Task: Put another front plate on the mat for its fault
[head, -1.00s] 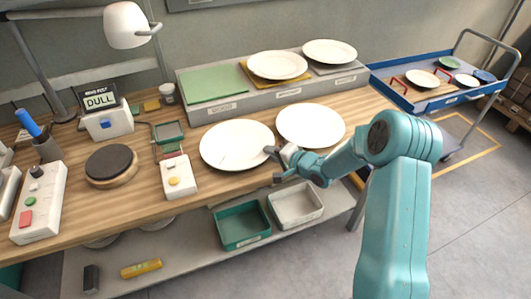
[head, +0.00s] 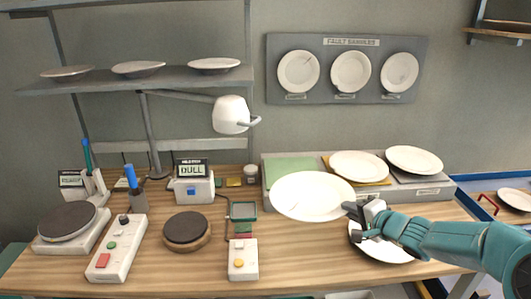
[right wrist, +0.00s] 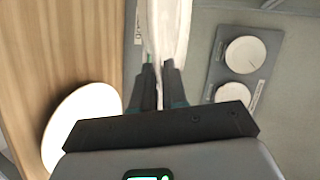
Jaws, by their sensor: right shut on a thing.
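My right gripper (head: 358,210) is shut on the rim of a white plate (head: 312,196), at the plate's right side. The plate is raised in front of the grey stand, hiding part of its front. In the right wrist view the held plate (right wrist: 166,30) shows nearly edge-on between the fingers. Another front plate (head: 385,252) lies on the table below the gripper, partly hidden by my arm. On the stand, the green mat (head: 290,168) is bare; the yellow mat (head: 383,183) and the grey mat to its right each bear a white plate. My left gripper is out of view.
A fault samples board (head: 346,92) with three plates hangs on the wall. A small box (head: 193,189) has a display reading DULL. A lamp (head: 231,114), round pad (head: 187,229) and button boxes (head: 243,262) stand left of the held plate.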

